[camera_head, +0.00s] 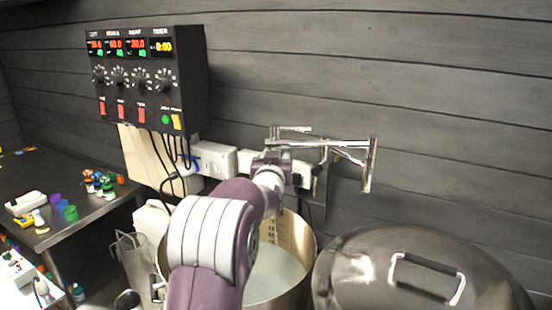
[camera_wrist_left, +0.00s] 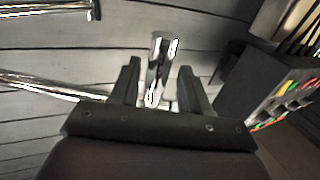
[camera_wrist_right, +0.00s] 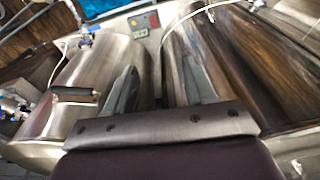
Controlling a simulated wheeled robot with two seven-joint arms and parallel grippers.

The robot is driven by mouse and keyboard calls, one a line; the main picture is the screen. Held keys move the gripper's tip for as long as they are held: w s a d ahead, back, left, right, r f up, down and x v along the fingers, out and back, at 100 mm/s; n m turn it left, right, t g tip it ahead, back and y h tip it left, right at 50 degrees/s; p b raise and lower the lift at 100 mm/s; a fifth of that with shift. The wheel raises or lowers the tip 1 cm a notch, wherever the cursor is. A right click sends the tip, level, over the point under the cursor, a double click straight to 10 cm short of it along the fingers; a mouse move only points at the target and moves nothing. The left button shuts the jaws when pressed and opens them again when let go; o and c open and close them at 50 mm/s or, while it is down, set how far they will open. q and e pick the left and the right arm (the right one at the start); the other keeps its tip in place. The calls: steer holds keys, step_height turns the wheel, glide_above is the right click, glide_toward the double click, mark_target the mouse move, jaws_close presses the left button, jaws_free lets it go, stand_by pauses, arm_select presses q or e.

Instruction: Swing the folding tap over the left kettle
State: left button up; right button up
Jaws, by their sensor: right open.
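The chrome folding tap (camera_head: 345,144) is on the back wall. Its arm reaches right, and its downturned spout (camera_head: 368,175) appears above the back left of the lidded right kettle (camera_head: 350,268). The left kettle (camera_head: 306,237) is uncovered, with pale liquid inside, partly hidden by my left arm. My left gripper (camera_head: 274,163) is up by the wall end of the tap. In the left wrist view its fingers (camera_wrist_left: 160,78) are apart, with an upright chrome tube (camera_wrist_left: 163,55) showing between them; contact is unclear. My right gripper (camera_wrist_right: 160,82) is open and empty before two metal vessels.
A control box (camera_head: 150,80) with displays and knobs hangs on the wall, cables below. White sockets (camera_head: 214,160) sit behind my left arm. A metal table (camera_head: 90,205) with small coloured items stands at left. A clear jug (camera_head: 130,255) is beside the left kettle.

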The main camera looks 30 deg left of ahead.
arm_select(q)
steer(key=b+v, duration=0.5)
steer(key=v, duration=0.7)
steer(key=shift+s+d, duration=0.2)
steer(key=shift+s, duration=0.1)
